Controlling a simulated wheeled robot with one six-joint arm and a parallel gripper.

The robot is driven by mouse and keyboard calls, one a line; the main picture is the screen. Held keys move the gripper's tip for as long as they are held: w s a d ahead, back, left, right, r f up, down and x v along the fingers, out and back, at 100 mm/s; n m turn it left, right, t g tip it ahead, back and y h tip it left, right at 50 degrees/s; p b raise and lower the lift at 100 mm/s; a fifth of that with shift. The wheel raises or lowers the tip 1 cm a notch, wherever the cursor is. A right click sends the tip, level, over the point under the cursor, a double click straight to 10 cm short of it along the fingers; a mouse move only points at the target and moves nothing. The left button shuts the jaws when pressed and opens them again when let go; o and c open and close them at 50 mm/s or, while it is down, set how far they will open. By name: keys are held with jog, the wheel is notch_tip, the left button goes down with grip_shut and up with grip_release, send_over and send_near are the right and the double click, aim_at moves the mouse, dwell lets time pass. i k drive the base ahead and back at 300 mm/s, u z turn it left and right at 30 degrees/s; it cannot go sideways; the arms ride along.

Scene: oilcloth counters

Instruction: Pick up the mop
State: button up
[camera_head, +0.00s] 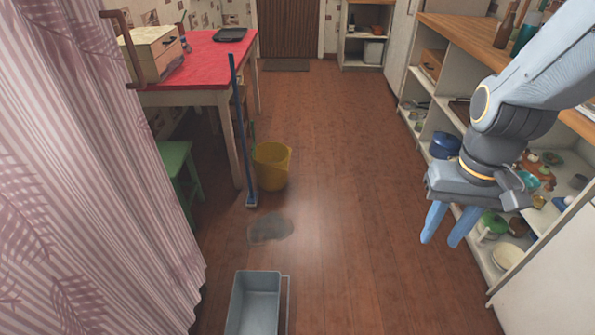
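A mop (240,125) with a long blue handle stands nearly upright at the front right corner of the red table. Its flat head (252,199) is on the wooden floor, and its handle rises above the table's edge. My gripper (448,225) hangs at the right, well apart from the mop, with its two blue fingers pointing down. A gap shows between the fingertips, and nothing is held there.
A yellow bucket (271,167) stands right of the mop. A dark wet patch (270,228) and a grey tub (253,299) lie in front. A green stool (176,165) and pink curtain (75,180) are left, open shelves (480,245) right. The middle floor is clear.

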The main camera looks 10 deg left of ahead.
aim_at(252, 202)
jog(key=z, duration=0.2)
jog(key=i, duration=3.2)
jog(key=u, duration=1.75)
jog(key=i, duration=0.5)
jog(key=u, duration=0.1)
